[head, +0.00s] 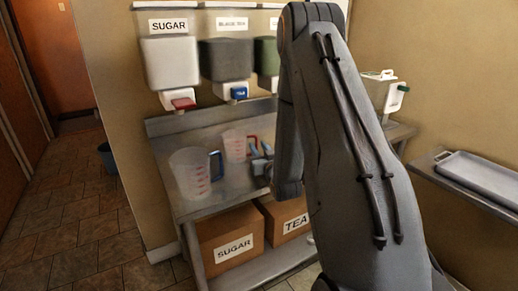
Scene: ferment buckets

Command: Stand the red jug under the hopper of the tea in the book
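The red jug (234,146), a clear measuring jug with a red handle, stands upright on the grey metal bench. My gripper (261,150) is just right of it, close to the handle; its two bluish fingers look apart. I cannot tell whether they touch the handle. Above the bench hang a white hopper labelled SUGAR (170,62) with a red tap, a dark hopper (226,60) with a blue tap and a small tea label that is hard to read, and a green hopper (266,56), partly hidden by my arm. No book is in view.
A clear jug with a blue handle (194,174) stands at the bench's front left. Boxes labelled SUGAR (232,247) and TEA (296,223) sit on the shelf below. A white container (378,90) stands at right, and a grey tray (482,177) lies farther right.

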